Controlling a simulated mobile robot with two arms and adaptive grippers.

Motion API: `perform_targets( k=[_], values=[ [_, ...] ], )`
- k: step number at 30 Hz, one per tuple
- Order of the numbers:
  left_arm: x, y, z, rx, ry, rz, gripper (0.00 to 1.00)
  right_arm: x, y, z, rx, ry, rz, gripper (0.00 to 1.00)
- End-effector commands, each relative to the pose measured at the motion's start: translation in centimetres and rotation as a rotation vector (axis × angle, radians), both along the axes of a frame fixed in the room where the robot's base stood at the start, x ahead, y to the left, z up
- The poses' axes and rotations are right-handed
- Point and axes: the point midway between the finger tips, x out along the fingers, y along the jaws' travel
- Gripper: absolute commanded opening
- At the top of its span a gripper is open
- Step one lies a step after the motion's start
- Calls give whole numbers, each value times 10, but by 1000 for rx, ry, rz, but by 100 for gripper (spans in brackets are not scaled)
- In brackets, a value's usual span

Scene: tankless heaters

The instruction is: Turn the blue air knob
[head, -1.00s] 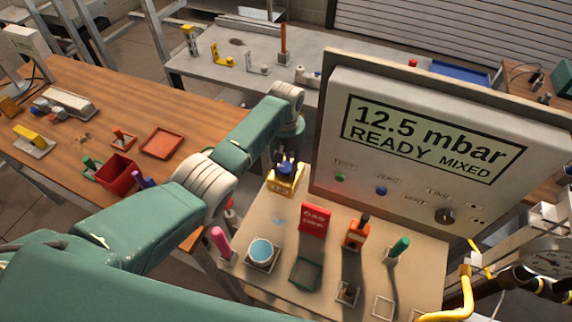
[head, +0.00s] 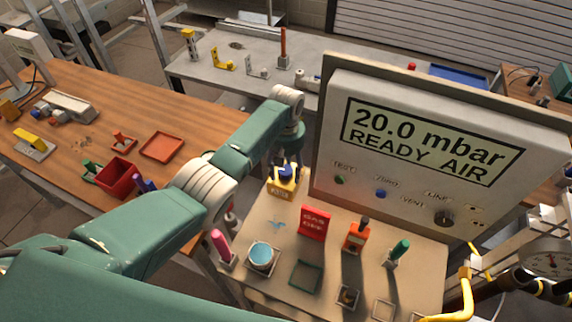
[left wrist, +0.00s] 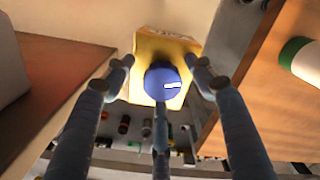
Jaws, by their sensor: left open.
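The blue air knob (head: 286,172) is on a small yellow block (head: 281,188) at the bench's back left corner. In the left wrist view the knob (left wrist: 160,82) is round with a white mark pointing right, in front of the yellow block (left wrist: 147,50). My left gripper (left wrist: 160,74) is open, its fingers spread around the knob with visible gaps at the sides. In the head view my left gripper (head: 290,160) is above the knob and partly hidden by my arm. The display panel (head: 433,138) reads 20.0 mbar, READY AIR. My right gripper is not in view.
A red gas sign (head: 314,223), an orange block with a dark handle (head: 355,237), a green-handled part (head: 399,250) and a blue-topped cup (head: 261,256) stand on the bench nearby. The panel rises right of the knob.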

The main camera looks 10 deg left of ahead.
Motion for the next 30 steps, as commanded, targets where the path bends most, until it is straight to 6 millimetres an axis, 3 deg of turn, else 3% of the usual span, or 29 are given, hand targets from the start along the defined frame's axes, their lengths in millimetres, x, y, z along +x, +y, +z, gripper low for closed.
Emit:
perform_targets(
  k=[5,12,18,30],
  values=[
    [2,0,23,-2,-7,-1,55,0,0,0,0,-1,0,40],
    [1,-1,76,-1,-6,0,55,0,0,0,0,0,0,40],
    [-1,-1,107,0,-1,0,55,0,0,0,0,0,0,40],
    [-2,-1,118,0,1,0,55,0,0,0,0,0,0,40]
  ],
)
